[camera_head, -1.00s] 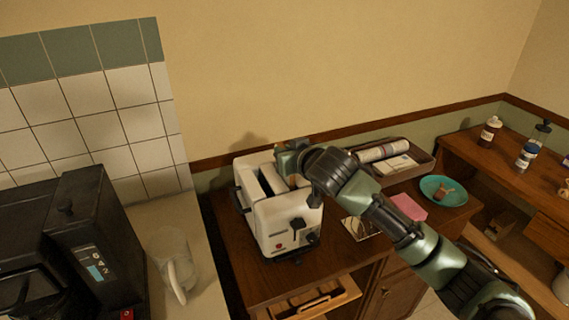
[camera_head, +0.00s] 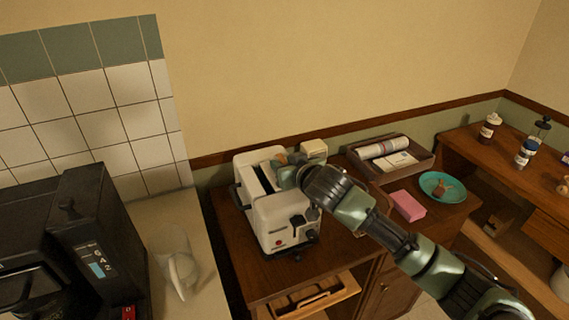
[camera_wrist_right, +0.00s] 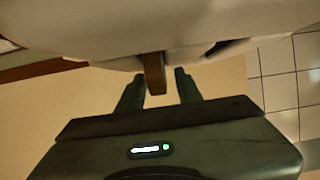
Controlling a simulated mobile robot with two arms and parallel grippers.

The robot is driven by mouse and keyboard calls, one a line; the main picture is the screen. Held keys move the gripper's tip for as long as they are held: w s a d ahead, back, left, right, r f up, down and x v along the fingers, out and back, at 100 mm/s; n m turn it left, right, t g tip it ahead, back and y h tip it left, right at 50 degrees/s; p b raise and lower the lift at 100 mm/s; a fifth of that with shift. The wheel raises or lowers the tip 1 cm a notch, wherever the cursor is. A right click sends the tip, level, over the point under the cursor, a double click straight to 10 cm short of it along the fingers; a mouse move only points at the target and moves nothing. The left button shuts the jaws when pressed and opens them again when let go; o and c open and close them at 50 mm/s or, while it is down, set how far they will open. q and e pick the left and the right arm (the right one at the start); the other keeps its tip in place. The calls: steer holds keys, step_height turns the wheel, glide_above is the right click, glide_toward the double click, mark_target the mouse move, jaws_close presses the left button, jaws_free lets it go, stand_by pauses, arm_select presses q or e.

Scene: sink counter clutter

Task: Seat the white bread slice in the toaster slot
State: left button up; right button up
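The white toaster (camera_head: 280,222) stands on the wooden cabinet in the head view, with a dark slot in its top. My right gripper (camera_head: 284,170) is over the toaster's right side. In the right wrist view, its two fingers (camera_wrist_right: 160,94) are apart, with a narrow brown piece (camera_wrist_right: 154,72) between them, by the white toaster body. A gap shows beside the right finger. The piece looks like a bread crust seen edge-on, and a brown bit shows at the fingers in the head view (camera_head: 280,158). The slice's white face cannot be made out. My left gripper is not in view.
A cream block (camera_head: 313,148) stands just behind my right gripper. To the right are a brown tray (camera_head: 420,165) with a roll, a pink block (camera_head: 408,205) and a teal plate (camera_head: 432,192). A clear pitcher (camera_head: 175,262) stands on the left counter.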

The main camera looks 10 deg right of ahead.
steer(key=shift+r, duration=0.15)
steer(key=b+v, duration=0.2)
steer(key=v, duration=1)
steer(key=shift+r, duration=0.1)
